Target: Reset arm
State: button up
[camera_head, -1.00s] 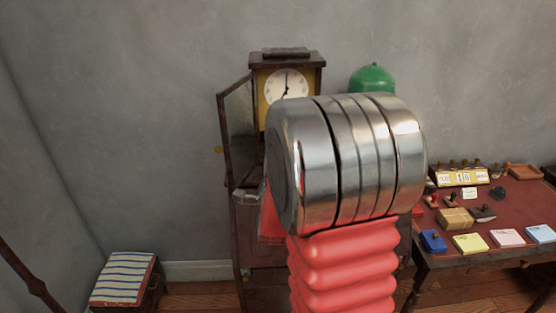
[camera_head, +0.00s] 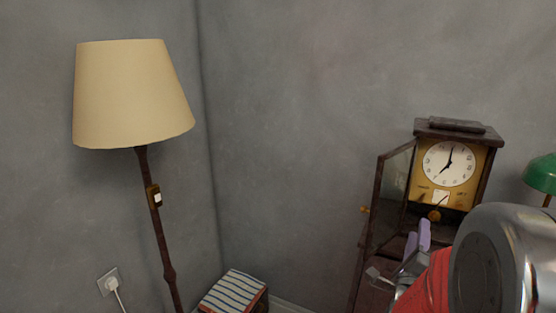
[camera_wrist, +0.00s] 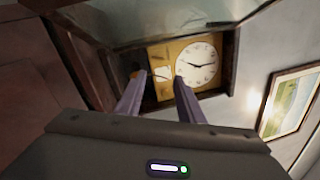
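My arm, with its metal joint and red sleeve, is at the lower right of the head view. My gripper (camera_head: 417,236) shows there as two lilac fingers just left of the metal joint, in front of the lower part of the clock. In the wrist view my gripper (camera_wrist: 159,78) has its two fingers apart, with nothing seen between them but the clock behind. The clock (camera_head: 449,164) has a dark wooden case, a white dial and a glass door swung open to the left. It shows tilted in the wrist view (camera_wrist: 198,63).
A floor lamp (camera_head: 130,95) with a cream shade stands at the left. A striped stool (camera_head: 235,291) is at the bottom, near the wall corner. A green lampshade (camera_head: 541,174) shows at the right edge. A framed picture (camera_wrist: 292,102) hangs at the right in the wrist view.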

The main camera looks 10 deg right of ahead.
notch_tip(320, 180, down, 11)
jog(key=a+n+g+y, duration=0.2)
jog(key=n+g+y, duration=0.2)
jog(key=n, duration=0.3)
jog(key=s+a+f+n+g+y, duration=0.4)
jog(key=s+a+f+n, duration=0.1)
jog(key=a+n, duration=0.3)
jog(key=s+a+r+n+g+y, duration=0.1)
jog(key=s+a+r+n, duration=0.5)
jog(key=a, duration=0.3)
jog(key=s+a+r+n+g+y, duration=0.1)
jog(key=s+a+r+n+y, duration=0.1)
jog(key=s+a+r+n, duration=0.5)
jog(key=shift+s+a+r+n+y, duration=0.25)
jog(key=shift+s+a+n, duration=0.25)
jog(key=shift+s+a, duration=0.75)
